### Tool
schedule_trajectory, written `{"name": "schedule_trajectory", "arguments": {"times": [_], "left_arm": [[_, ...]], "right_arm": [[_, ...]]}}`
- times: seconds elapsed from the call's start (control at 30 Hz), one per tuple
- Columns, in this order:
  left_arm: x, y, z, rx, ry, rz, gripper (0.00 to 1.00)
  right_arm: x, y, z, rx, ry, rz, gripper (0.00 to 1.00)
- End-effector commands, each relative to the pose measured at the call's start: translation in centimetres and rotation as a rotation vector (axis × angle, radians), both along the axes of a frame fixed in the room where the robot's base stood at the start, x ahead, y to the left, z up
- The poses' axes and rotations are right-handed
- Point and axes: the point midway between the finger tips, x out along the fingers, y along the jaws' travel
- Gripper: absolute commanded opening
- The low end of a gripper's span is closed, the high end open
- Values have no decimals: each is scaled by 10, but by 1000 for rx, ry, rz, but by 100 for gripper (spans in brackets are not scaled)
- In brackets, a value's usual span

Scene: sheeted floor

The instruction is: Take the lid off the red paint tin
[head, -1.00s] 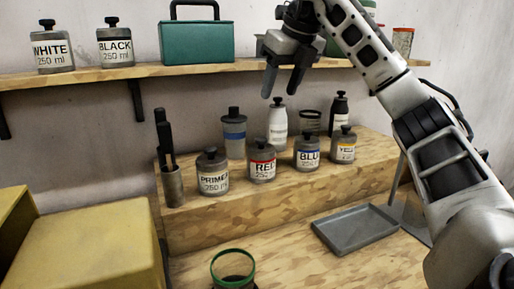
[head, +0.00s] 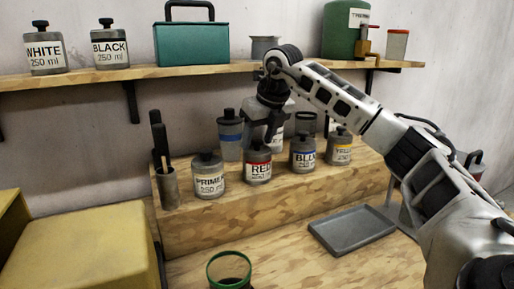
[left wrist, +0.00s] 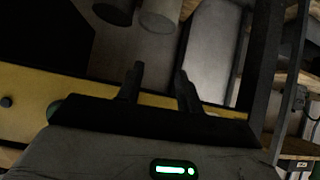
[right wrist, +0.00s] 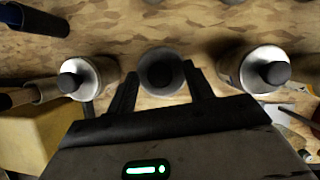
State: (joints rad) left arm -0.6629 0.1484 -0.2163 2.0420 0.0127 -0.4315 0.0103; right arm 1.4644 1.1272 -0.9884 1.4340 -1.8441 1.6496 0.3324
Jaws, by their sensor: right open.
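The red-banded tin marked RED (head: 258,172) stands on the wooden step between the PRIMER tin (head: 209,182) and the BLUE tin (head: 303,158). My right gripper (head: 261,137) points down just above it and hides its lid in the head view. In the right wrist view a dark round lid (right wrist: 160,70) shows between the open fingers of my right gripper (right wrist: 160,75), with a tin on either side; I cannot tell whether the fingers touch it. My left gripper (left wrist: 157,75) is open and empty, out of the head view.
A YELLOW tin (head: 338,150) and a blue-banded bottle (head: 230,138) stand close by. A grey tray (head: 352,232) lies empty on the lower bench. A green-rimmed container (head: 229,266) stands at the front. The upper shelf (head: 180,69) is behind the right arm.

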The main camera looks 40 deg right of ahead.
Motion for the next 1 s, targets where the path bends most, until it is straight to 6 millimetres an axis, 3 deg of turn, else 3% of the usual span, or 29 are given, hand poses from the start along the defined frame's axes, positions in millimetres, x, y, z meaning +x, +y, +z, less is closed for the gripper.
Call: {"name": "schedule_trajectory", "arguments": {"times": [0.2, 0.4, 0.77, 1.0], "left_arm": [[0, 0, 0, 1, 0, 1, 36], [0, 1, -1, 1, 1, 1, 36], [0, 1, -1, 2, 3, 1, 36], [0, 1, 1, 1, 3, 2, 36]], "right_arm": [[0, 0, -1, 0, 0, 0, 52], [0, 0, -1, 0, -1, 0, 4], [1, 0, 2, 1, -2, 0, 4], [2, 0, 28, 2, -6, 0, 4]]}}
